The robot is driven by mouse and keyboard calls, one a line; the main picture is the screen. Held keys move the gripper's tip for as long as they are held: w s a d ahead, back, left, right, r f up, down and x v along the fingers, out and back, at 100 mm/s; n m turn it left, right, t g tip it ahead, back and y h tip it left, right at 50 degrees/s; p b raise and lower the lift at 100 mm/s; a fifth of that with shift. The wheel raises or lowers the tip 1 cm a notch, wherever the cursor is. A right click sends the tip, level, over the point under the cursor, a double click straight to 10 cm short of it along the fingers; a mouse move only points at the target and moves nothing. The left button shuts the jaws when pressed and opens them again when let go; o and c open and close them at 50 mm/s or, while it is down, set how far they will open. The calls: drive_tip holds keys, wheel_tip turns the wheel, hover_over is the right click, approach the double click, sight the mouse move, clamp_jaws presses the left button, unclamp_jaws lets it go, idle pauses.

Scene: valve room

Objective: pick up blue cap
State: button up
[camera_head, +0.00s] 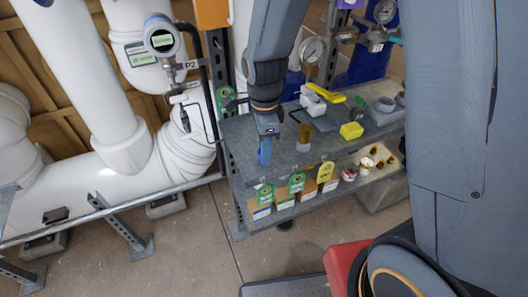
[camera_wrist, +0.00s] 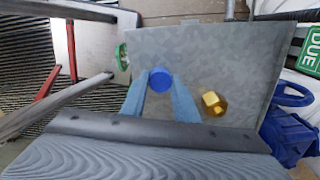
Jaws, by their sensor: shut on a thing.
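The blue cap (camera_wrist: 161,79) is round and shows between my gripper's fingertips in the wrist view. My gripper (camera_wrist: 161,84) is shut on it, with one blue-grey finger on each side. In the head view, my gripper (camera_head: 265,150) hangs at the front left part of the grey metal bench (camera_head: 240,150). The cap cannot be told apart from the blue fingers there. I cannot tell from these views how far the cap is above the bench top.
A yellow block (camera_head: 351,131) and a brown-and-grey cylinder (camera_head: 304,138) stand right of my gripper. A white valve with a yellow handle (camera_head: 325,94) lies behind. White pipes (camera_head: 105,120) rise at left.

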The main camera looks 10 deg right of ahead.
wheel_tip(320, 180, up, 9)
drive_tip(key=b, duration=0.1)
drive_tip(key=shift+r, duration=0.2)
drive_tip(key=shift+o, duration=1)
drive_tip(key=shift+c, duration=0.8)
drive_tip(key=shift+f, duration=0.1)
